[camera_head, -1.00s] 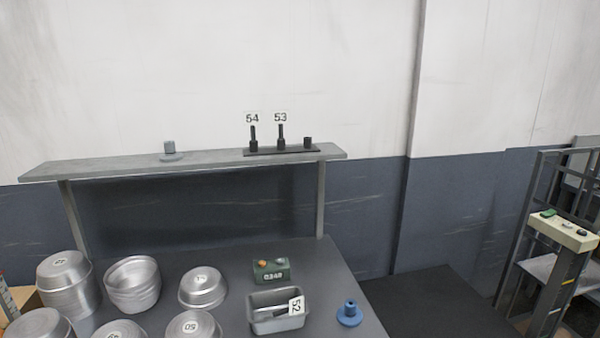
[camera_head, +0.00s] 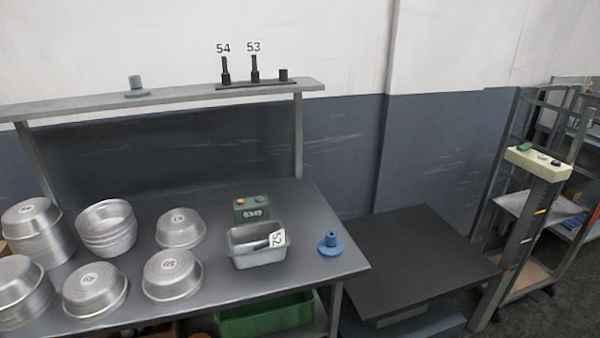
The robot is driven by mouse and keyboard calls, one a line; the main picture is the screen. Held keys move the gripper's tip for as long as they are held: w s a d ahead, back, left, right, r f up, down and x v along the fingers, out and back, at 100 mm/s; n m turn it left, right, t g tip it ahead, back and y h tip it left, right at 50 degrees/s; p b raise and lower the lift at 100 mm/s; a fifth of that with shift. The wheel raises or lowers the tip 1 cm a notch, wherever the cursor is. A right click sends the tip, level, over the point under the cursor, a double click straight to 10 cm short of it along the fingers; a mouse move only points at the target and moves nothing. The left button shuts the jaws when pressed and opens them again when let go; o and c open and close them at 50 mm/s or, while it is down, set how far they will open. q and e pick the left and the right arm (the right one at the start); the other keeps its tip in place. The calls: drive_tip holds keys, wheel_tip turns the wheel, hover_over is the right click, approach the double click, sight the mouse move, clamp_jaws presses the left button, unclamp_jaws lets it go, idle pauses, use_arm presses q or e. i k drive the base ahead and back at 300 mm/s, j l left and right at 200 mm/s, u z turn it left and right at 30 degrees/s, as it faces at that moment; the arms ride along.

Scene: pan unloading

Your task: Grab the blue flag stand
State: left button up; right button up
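The blue flag stand (camera_head: 330,244) is a small round base with a short upright tube. It stands upright near the right edge of the grey table (camera_head: 225,203), to the right of a metal bin. A similar grey-blue stand (camera_head: 136,87) sits on the raised shelf at the back left. Neither of my grippers shows in the head view.
Stacked and single metal pans (camera_head: 173,274) cover the table's left and middle. A metal bin (camera_head: 258,258) holding tag 52 and a green box (camera_head: 251,208) stand left of the stand. A shelf (camera_head: 180,93) spans the back. A dark platform (camera_head: 415,255) lies to the right.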

sight(330, 246)
drive_tip(key=i+l+z, duration=0.1)
drive_tip(key=i+l, duration=0.15)
drive_tip(key=i, duration=0.2)
drive_tip(key=i+l, duration=0.2)
drive_tip(key=i, duration=0.25)
drive_tip(key=z, duration=0.05)
